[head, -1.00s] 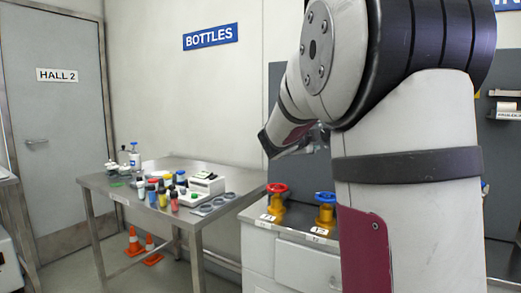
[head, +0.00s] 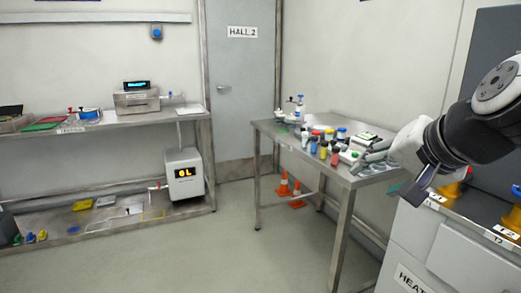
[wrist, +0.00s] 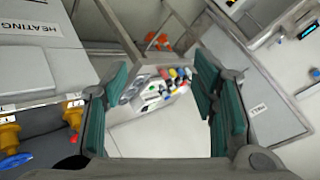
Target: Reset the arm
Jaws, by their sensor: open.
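My gripper (head: 368,162) shows at the right of the head view, at the end of my arm, in front of the right part of the bottle table. In the wrist view my gripper (wrist: 162,82) has its two teal-padded fingers wide apart, with nothing between them. The bottle table's items appear beyond the fingers, well away from them. In the head view my arm comes in from the right edge, and its links cover part of the grey cabinet.
The metal table (head: 335,188) bears several bottles. Orange cones (head: 283,186) stand under it. The heating cabinet (head: 425,252) with yellow valves (head: 447,194) is at the right. A shelf bench (head: 150,121) lines the left wall. The floor (head: 215,250) between is clear.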

